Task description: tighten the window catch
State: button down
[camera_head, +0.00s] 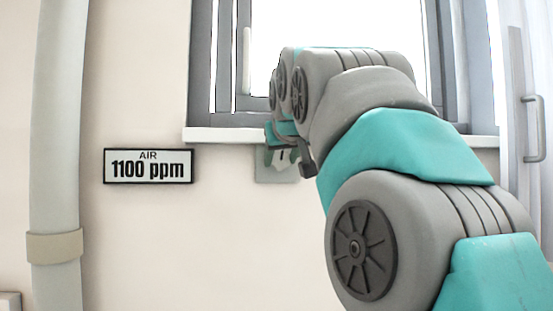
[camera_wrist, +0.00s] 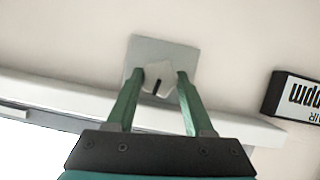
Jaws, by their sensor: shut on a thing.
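A pale, faceted knob (camera_wrist: 168,72) with a black line mark sits on a square grey plate (camera_wrist: 150,49) on the wall just below the window sill. I take this knob to be the window catch. My gripper (camera_wrist: 161,75) is shut on the knob, one green finger on each side of it, in the wrist view. The black mark is tilted slightly from the finger direction. In the head view the plate (camera_head: 263,172) shows under the sill, and my gripper (camera_head: 284,150) is in front of it, with my arm hiding part of the plate.
The window frame (camera_head: 200,60) and white sill (camera_head: 225,134) are just above the plate. A sign (camera_head: 148,166) left of it reads AIR 1100 ppm. A vertical pipe (camera_head: 58,120) runs at far left. A door handle (camera_head: 534,128) is at right. The wall between sign and plate is clear.

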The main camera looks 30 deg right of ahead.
jog(key=m+y, duration=0.2)
jog(key=m, duration=0.1)
jog(key=shift+d+m+t, duration=0.15)
jog(key=shift+m+t, duration=0.25)
jog(key=shift+s+d+m+t+y+b, duration=0.1)
jog(key=shift+m+t+y+b, duration=0.35)
jog(key=shift+m+y, duration=0.8)
jog(key=shift+m, duration=0.25)
jog(key=shift+c, duration=1.4)
grip_release()
